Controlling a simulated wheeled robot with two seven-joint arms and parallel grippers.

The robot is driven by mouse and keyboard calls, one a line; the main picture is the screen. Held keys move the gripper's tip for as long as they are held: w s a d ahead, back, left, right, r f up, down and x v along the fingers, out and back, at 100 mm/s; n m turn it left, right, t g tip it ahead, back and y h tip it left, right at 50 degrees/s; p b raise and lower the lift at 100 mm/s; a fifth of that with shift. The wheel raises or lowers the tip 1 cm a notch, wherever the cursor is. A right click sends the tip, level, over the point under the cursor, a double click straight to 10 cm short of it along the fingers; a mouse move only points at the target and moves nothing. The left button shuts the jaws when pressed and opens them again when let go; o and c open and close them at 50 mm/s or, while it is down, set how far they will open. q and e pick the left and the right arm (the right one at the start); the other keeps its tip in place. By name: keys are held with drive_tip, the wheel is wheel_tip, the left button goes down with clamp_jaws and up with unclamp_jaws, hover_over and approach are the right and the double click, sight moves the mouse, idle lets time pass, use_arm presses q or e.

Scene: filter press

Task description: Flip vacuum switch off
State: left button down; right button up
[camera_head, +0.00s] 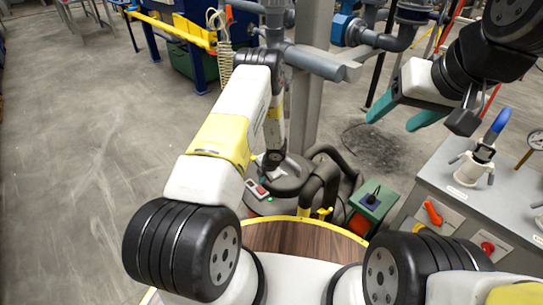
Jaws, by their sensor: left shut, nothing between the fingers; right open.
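A dark round drum-shaped machine (283,205), which looks like the vacuum, stands on the floor in the middle, with a thick black hose. On its top left is a small grey panel with a red switch (259,190) and a lit green light (269,199). The switch's exact position is too small to tell. My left gripper (272,171) points down just above the panel, shut and empty; its tips are small, and I cannot tell whether they touch the machine. My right gripper (391,122) is open and empty at the upper right, its teal fingers apart.
A grey cabinet (460,205) with a red handle, red button, blue-handled clamp and gauge is at the right. Pipes and a grey column stand behind. The left floor is clear.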

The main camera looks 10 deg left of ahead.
sight(261, 192)
use_arm(q)
drive_tip(key=x, duration=0.6)
drive_tip(key=shift+a+f, duration=0.1)
drive_tip(key=shift+f, duration=0.2)
drive_tip(key=shift+w+a+f, duration=0.1)
drive_tip(key=shift+a+f, duration=0.1)
drive_tip(key=shift+f, duration=0.05)
drive_tip(key=shift+d, duration=0.2)
drive_tip(key=shift+s+d+f, duration=0.1)
drive_tip(key=shift+s+d, duration=0.5)
drive_tip(key=shift+s, duration=0.1)
